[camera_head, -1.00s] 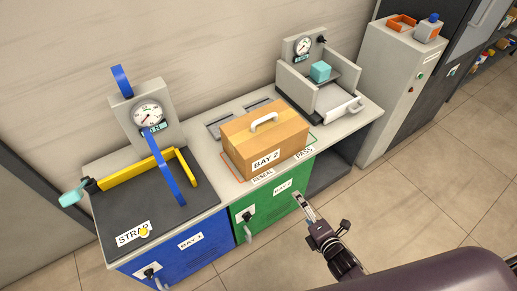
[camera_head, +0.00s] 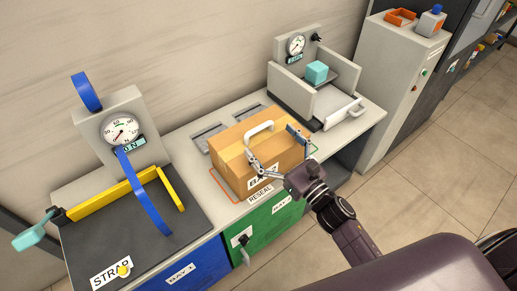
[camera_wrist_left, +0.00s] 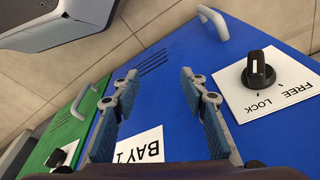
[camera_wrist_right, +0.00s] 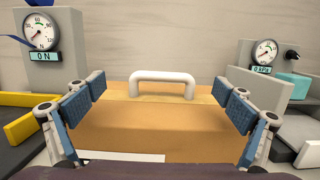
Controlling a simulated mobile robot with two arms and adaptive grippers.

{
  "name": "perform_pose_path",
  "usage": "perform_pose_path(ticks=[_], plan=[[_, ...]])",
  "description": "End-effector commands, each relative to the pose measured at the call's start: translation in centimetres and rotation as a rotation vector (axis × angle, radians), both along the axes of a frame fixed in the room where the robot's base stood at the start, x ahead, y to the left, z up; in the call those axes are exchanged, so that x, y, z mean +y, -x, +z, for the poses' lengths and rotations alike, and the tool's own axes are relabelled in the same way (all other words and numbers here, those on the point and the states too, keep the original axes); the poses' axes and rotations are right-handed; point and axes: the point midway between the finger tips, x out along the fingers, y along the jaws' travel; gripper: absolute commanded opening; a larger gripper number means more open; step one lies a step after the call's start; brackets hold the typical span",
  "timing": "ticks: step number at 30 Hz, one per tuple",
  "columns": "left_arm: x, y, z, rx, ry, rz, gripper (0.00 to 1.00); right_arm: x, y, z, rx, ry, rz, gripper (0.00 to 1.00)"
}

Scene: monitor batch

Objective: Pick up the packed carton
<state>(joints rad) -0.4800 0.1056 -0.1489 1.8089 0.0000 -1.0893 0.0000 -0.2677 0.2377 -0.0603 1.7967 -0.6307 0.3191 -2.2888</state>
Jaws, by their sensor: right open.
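The packed carton (camera_head: 232,158) is a brown box with a white handle (camera_head: 259,130) on top. It stands on the counter, and its front label is partly hidden by my right gripper. My right gripper (camera_head: 274,147) is open in front of the carton, fingers spread to either side. In the right wrist view the carton (camera_wrist_right: 150,128) and its white handle (camera_wrist_right: 162,78) lie between the open fingers; I cannot tell whether they touch it. My left gripper (camera_wrist_left: 160,78) is open and empty before the blue cabinet (camera_wrist_left: 225,60); it is not in the head view.
Left of the carton is a strapping station with a gauge (camera_head: 121,130), a blue strap arch (camera_head: 145,190) and a yellow bar (camera_head: 105,197). To the right, a grey scale bay (camera_head: 325,100) holds a teal block (camera_head: 316,72). A green cabinet (camera_head: 270,225) is below.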

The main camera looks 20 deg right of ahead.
Motion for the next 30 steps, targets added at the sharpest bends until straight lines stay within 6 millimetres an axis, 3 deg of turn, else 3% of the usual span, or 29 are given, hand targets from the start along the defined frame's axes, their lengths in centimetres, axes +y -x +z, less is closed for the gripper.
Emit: perform_pose_path(ticks=[10,20,30], plan=[[0.0,-0.1,0.1,-0.002,0.000,0.000,0.40,1.1,-4.3,0.1,0.000,0.000,-0.001,0.96],[0.0,-0.1,0.1,-0.003,0.001,0.000,0.40,1.3,-5.0,0.1,0.002,-0.002,-0.001,0.96],[0.0,-0.1,0.1,-0.002,0.000,0.000,0.40,1.3,-4.9,0.1,0.002,-0.002,-0.001,0.60]])
